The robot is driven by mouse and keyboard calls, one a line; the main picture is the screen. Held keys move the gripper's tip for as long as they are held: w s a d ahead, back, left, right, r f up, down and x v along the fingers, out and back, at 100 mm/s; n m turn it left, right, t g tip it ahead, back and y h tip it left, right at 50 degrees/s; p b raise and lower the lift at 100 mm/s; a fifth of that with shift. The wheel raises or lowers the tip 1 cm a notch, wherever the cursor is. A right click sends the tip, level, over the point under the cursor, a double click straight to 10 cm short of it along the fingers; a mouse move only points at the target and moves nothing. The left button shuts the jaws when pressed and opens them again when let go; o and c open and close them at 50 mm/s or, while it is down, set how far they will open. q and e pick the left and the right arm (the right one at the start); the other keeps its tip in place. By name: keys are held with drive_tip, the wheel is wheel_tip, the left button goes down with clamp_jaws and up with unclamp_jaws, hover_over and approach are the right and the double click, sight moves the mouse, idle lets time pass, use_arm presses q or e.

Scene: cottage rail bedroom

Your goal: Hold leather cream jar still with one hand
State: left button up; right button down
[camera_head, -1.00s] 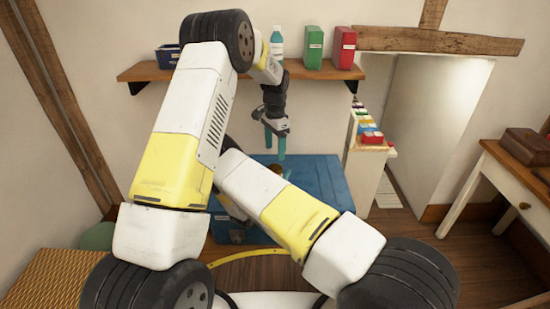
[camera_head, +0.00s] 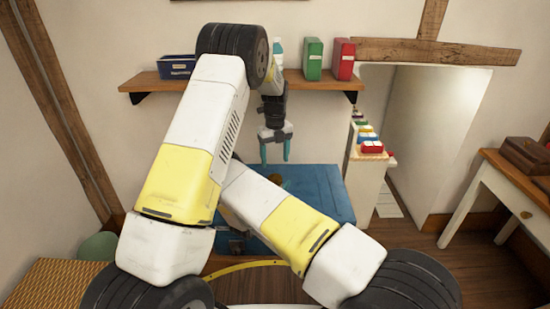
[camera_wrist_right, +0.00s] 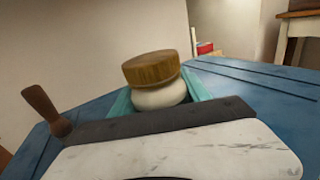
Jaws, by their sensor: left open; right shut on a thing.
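The leather cream jar (camera_wrist_right: 158,82), with a white rounded body and a wooden lid, stands slightly tilted in the right wrist view. My right gripper (camera_wrist_right: 158,100) is shut on it, a teal finger on each side of the body. In the head view only a brownish bit of the jar (camera_head: 277,181) shows over the blue table top (camera_head: 325,190); my arm hides the rest and the right gripper. My left gripper (camera_head: 275,155) is open and empty, pointing down above the back of the blue top, its teal fingers apart.
A wall shelf (camera_head: 150,82) behind holds a dark blue box (camera_head: 177,67), a partly hidden bottle, a green box (camera_head: 313,59) and a red box (camera_head: 343,59). A wooden handle (camera_wrist_right: 46,108) shows in the right wrist view. The blue top's right side is clear.

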sight(275, 178)
use_arm(q)
drive_tip(key=shift+f, duration=4)
